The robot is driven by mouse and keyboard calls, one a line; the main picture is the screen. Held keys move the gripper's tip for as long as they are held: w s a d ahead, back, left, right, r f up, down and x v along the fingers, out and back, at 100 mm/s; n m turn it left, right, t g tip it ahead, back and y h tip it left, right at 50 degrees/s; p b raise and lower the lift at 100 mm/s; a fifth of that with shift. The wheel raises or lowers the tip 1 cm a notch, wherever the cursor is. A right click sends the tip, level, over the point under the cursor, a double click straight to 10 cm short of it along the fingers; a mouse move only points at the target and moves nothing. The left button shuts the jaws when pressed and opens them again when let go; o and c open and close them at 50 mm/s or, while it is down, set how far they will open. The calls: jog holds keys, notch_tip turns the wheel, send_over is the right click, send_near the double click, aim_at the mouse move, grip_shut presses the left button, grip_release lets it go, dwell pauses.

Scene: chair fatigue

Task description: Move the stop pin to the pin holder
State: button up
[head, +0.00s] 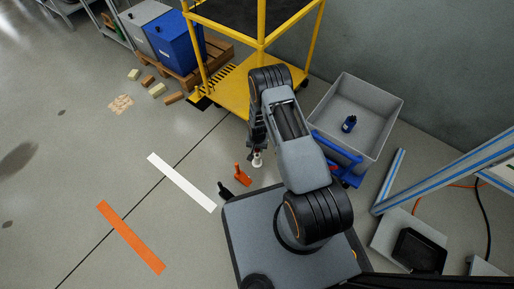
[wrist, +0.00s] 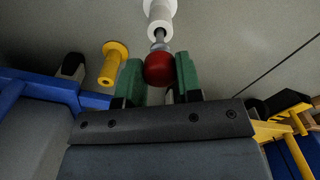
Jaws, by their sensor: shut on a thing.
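In the wrist view, my gripper (wrist: 158,78) has its green finger pads closed on either side of a red ball knob, which I take to be the stop pin (wrist: 158,69). A short metal shaft runs from the knob toward a white flanged cylinder (wrist: 159,18). I cannot tell whether the shaft sits in the cylinder or is only in line with it. In the head view a small white piece (head: 257,160) shows beside my arm, and the finger ends are mostly hidden. I cannot tell for sure which thing is the pin holder.
A yellow flanged piece (wrist: 113,63) stands left of the fingers. An orange piece (head: 242,175) and a black piece (head: 226,192) are on the floor side. A grey bin (head: 374,95) is right; a yellow cart (head: 232,88) is behind.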

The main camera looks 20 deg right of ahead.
jog(key=shift+f+b, duration=1.45)
jog(key=shift+f, duration=0.25)
jog(key=o, duration=1)
jog(key=shift+c, duration=0.2)
jog(key=shift+r, duration=0.1)
notch_tip(320, 180, up, 14)
jog(key=p, duration=0.6)
